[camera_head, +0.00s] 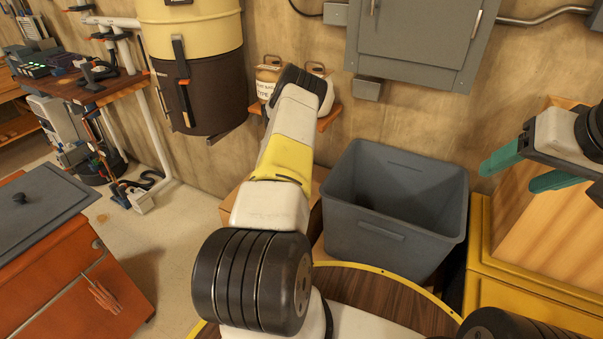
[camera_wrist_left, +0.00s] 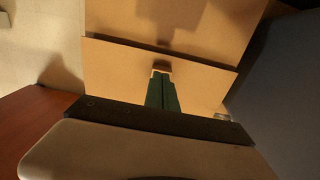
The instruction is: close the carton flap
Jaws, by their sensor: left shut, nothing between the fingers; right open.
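The cardboard carton (camera_head: 231,203) stands on the floor behind my left arm, left of the grey bin. My arm hides most of it. In the left wrist view, brown cardboard panels (camera_wrist_left: 110,72) fill the middle, with a straight edge crossing them at a slight slant. I cannot tell how far the flap stands open. My left gripper (camera_wrist_left: 162,75) is shut and empty, its green fingers in front of the cardboard below that edge; contact is unclear. It is hidden in the head view. My right gripper (camera_head: 508,181) is open and empty, in the air at the right, away from the carton.
The grey bin (camera_head: 395,212) stands open right of the carton. A small wall shelf (camera_head: 330,118) with canisters is behind my left arm. A yellow-framed wooden unit (camera_head: 540,285) is at the right, an orange cabinet (camera_head: 75,270) at the left. Floor between cabinet and carton is clear.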

